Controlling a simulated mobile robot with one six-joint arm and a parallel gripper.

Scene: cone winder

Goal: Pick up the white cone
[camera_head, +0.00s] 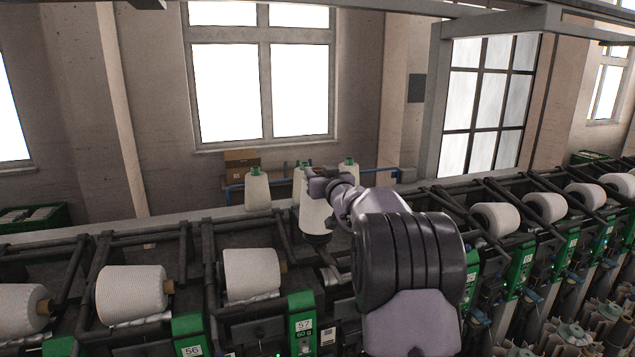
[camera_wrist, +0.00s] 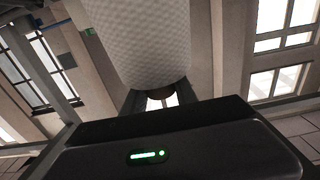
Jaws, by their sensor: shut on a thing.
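The white cone (camera_head: 314,217) is in my gripper (camera_head: 322,184), above the winder between two positions. In the wrist view the white cone (camera_wrist: 140,45) fills the top middle, with its textured yarn and a brownish end showing. The gripper's two dark fingers (camera_wrist: 162,99) are shut on it at that end. In the head view my arm hides part of the cone's right side, and I cannot tell whether its lower end touches the machine.
Other white cones sit along the winder, at the left (camera_head: 132,290), near the middle (camera_head: 250,270) and at the right (camera_head: 497,218). Behind stand more upright cones with green tops (camera_head: 257,192). Dark machine arms and green number panels (camera_head: 302,327) surround the spot.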

